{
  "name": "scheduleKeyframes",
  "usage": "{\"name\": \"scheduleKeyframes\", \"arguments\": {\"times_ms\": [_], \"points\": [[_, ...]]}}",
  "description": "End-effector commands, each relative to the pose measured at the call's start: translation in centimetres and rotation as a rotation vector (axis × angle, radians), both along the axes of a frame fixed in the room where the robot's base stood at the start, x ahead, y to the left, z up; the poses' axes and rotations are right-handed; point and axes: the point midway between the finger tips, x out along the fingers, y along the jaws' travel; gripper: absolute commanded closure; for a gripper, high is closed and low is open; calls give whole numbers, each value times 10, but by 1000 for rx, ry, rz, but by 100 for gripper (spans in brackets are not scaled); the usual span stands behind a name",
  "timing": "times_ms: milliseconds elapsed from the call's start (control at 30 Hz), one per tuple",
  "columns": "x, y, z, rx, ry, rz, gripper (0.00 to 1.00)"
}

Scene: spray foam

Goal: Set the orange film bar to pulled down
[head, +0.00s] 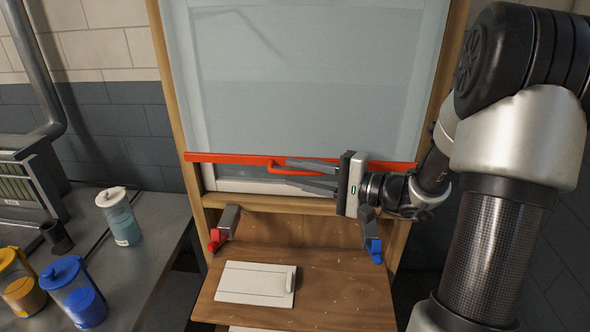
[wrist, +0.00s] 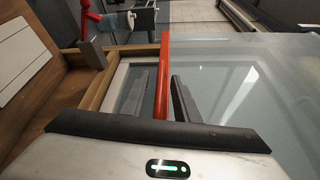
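The orange film bar (head: 230,158) runs across the lower part of the window, along the bottom edge of a translucent film (head: 310,100). A narrow strip of window frame shows below it. A loop handle in the same orange sticks out near the bar's middle. My gripper (head: 281,167) reaches in from the right at the bar. In the wrist view its two fingers (wrist: 159,75) are spread, with the orange bar (wrist: 162,85) passing between them and gaps on both sides. I cannot tell whether a finger touches the handle.
Below the window is a wooden board (head: 335,285) with a white panel (head: 255,283). A red clamp (head: 217,238) and a blue clamp (head: 374,248) stand at its back corners. A grey bench at left holds several bottles, including a blue one (head: 82,300).

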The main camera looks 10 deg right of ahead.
Motion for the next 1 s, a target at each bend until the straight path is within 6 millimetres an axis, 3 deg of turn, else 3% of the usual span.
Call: {"name": "scheduleKeyframes", "arguments": {"times_ms": [433,600,867,1000], "points": [[8,10,-1,-1,-1,0,72],[8,9,-1,-1,-1,0,100],[8,9,-2,0,-1,0,100],[8,9,-12,0,-1,0,100]]}}
